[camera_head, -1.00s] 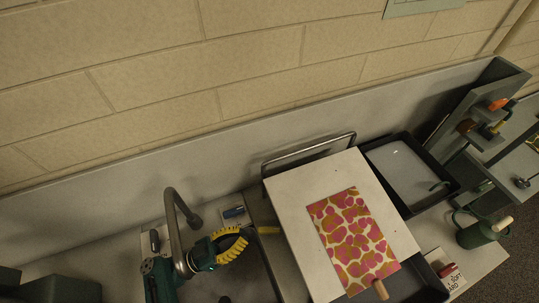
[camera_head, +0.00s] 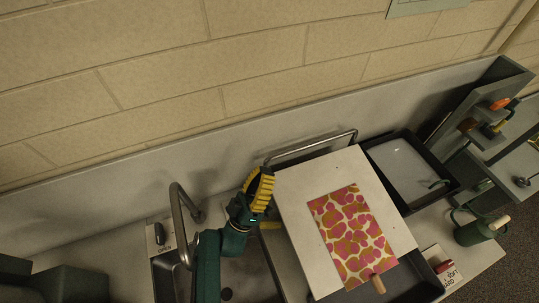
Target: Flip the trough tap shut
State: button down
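The trough tap is a grey curved spout (camera_head: 176,212) at the lower left, rising over the sunken trough (camera_head: 240,274). A pale plate with a dark piece (camera_head: 156,236) sits just left of the spout; I cannot tell if it is the tap's lever. My gripper (camera_head: 264,181), with yellow ridged fingers on a green arm, is right of the spout, near the trough's back right corner. It hides the spot where a small blue piece showed earlier. I see nothing held, but the finger gap is not clear.
A white board (camera_head: 303,213) with a pink and ochre marbled sheet (camera_head: 350,235) lies close right of my gripper. A metal rail (camera_head: 310,146) stands behind it. A dark-rimmed tray (camera_head: 411,171) and a green can (camera_head: 474,232) are further right. The back wall is near.

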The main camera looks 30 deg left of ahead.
jog(key=shift+w+a+r+n+t+y+b, duration=0.15)
jog(key=shift+w+r+n+y, duration=0.1)
jog(key=shift+w+r+y, duration=0.35)
jog(key=shift+w+d+r+n+t+y+b, duration=0.1)
jog(key=shift+w+r+n+y+b, duration=0.15)
jog(key=shift+r+y, duration=0.55)
jog(key=shift+w+a+r+n+t+y+b, duration=0.1)
jog(key=shift+w+r+n+y, duration=0.2)
jog(key=shift+w+r+y, duration=0.4)
jog(key=shift+s+f, duration=0.2)
